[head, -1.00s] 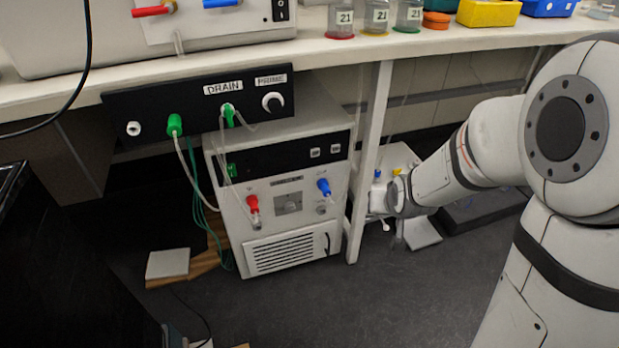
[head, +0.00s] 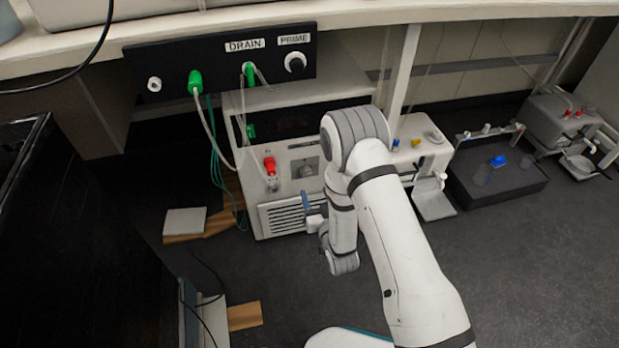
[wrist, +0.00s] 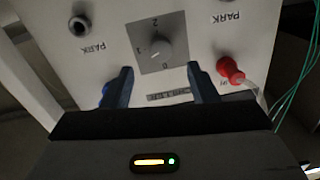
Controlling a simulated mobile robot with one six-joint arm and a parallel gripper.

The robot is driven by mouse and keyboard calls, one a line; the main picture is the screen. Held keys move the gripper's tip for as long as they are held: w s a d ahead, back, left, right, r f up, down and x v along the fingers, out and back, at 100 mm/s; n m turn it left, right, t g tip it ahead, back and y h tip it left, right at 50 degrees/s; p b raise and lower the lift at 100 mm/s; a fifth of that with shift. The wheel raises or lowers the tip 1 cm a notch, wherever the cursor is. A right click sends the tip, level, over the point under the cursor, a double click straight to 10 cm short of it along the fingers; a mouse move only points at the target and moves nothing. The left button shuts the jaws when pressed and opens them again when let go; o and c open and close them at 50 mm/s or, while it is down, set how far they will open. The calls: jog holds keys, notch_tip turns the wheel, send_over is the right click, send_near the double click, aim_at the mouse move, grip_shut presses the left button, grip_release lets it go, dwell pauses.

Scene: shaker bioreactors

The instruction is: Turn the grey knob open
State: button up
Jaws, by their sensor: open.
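The grey knob (wrist: 159,47) sits on a dark grey square plate with the marks 0, 1 and 2, on the pale front of the pump unit. The wrist view shows it upside down. In the head view the knob (head: 306,169) is small, left of my arm. My gripper (wrist: 160,70) is open and empty, its two blue fingers spread below the plate in the wrist view, one to each side of the knob and apart from it. In the head view a blue finger (head: 306,201) shows before the unit's vent, the rest mostly hidden by my arm.
A red plug with a clear tube (wrist: 230,71) is right of the knob in the wrist view. The DRAIN and PRIME panel (head: 218,68) hangs above the unit. A bench leg (head: 404,75) stands right of it.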

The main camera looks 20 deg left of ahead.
aim_at(307, 175)
jog(key=b+x, duration=0.2)
jog(key=x, duration=0.5)
jog(key=shift+w+a+f, duration=0.1)
jog(key=shift+w+a, duration=0.05)
jog(key=shift+w, duration=0.1)
jog(key=shift+c, duration=0.2)
jog(key=c, duration=0.9)
